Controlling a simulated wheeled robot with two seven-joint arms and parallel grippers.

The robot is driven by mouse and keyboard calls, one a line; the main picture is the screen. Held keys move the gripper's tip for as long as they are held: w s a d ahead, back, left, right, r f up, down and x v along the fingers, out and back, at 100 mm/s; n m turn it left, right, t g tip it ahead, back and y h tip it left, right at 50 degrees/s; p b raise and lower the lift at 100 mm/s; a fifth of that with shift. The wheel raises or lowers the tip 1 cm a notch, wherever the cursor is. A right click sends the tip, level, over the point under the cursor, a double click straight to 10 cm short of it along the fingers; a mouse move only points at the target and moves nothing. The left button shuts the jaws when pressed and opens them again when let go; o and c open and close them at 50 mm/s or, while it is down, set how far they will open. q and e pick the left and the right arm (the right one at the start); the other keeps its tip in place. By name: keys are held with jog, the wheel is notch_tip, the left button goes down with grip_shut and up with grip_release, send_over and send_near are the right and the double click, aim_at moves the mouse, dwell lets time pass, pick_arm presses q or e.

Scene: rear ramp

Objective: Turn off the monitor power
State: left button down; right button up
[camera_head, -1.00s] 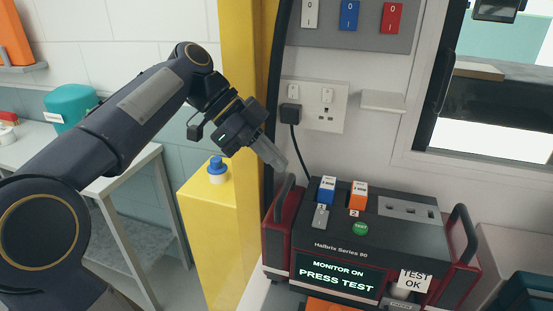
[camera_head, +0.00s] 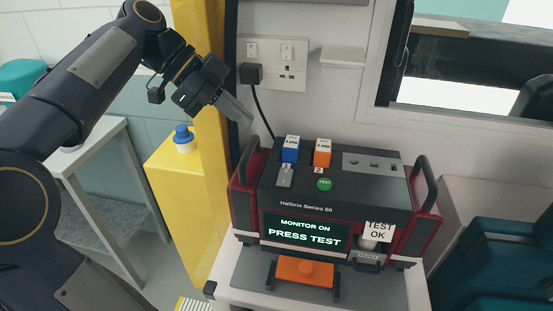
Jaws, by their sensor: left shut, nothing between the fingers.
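The monitor (camera_head: 340,190) is a dark grey and red unit on a white stand, with a handle at each side. Its screen (camera_head: 305,231) reads "MONITOR ON" and "PRESS TEST". A green TEST button (camera_head: 324,184), a grey switch (camera_head: 285,176) and blue (camera_head: 291,150) and orange (camera_head: 322,153) blocks are on top. A double wall socket (camera_head: 285,64) is behind, with a black plug (camera_head: 251,73) in its left outlet and a cable running down. My left gripper (camera_head: 246,117) is shut and empty, left of and above the monitor, below the plug. My right gripper is out of view.
A yellow post (camera_head: 206,150) and yellow box with a blue-topped knob (camera_head: 183,138) stand left. An orange piece (camera_head: 304,271) lies before the monitor. Teal cases (camera_head: 490,260) are at right.

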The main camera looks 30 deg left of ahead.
pick_arm(q)
send_over(291, 172)
jog(key=s+a, duration=0.2)
jog(key=a, duration=0.1)
notch_tip(291, 172, down, 6)
jog(key=shift+r, duration=0.1)
jog(key=f, duration=0.3)
jog(key=shift+w+d+f+p, duration=0.15)
jog(key=shift+w+f+p, duration=0.15)
jog(key=shift+w+p, duration=0.1)
jog(key=shift+f, duration=0.55)
